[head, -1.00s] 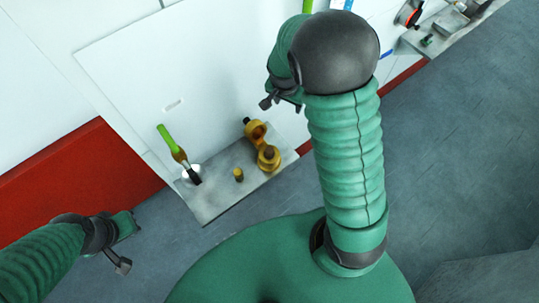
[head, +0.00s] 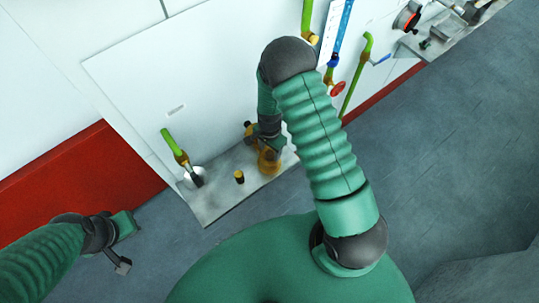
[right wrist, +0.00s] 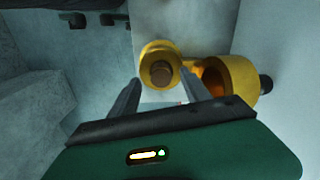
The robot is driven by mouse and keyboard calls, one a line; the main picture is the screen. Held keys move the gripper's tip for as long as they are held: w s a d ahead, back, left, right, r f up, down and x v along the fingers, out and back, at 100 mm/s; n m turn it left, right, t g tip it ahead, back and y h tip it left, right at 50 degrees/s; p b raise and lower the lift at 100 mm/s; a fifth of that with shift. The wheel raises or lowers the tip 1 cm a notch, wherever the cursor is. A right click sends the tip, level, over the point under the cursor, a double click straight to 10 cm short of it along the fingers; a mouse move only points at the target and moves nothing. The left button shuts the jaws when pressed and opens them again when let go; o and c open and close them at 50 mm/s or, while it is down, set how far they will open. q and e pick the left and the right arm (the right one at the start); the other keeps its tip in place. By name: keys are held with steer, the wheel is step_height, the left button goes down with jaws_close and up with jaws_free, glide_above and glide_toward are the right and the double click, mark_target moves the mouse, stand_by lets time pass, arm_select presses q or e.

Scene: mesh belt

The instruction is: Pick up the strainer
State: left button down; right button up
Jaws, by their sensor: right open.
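The strainer (head: 268,165) is a yellow fitting with rounded ends on the grey ledge, partly hidden by my right gripper in the head view. In the right wrist view the strainer (right wrist: 225,82) shows a round yellow end with a brown centre and a wider yellow body with a dark cap. My right gripper (right wrist: 160,88) is open, its two fingers apart with the strainer beyond and between their tips. In the head view my right gripper (head: 268,145) is over the strainer. My left gripper (head: 124,245) is away at lower left; its fingers are unclear.
A small yellow-and-black piece (head: 239,177) stands on the ledge (head: 215,196). A green pipe (head: 166,138) with a brass fitting rises at the ledge's left. A white panel (head: 140,80) backs the ledge. More pipes and a red valve wheel (head: 337,89) are at upper right.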

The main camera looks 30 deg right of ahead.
steer(key=shift+w+f, duration=0.1)
steer(key=shift+f, duration=1.35)
jaws_close()
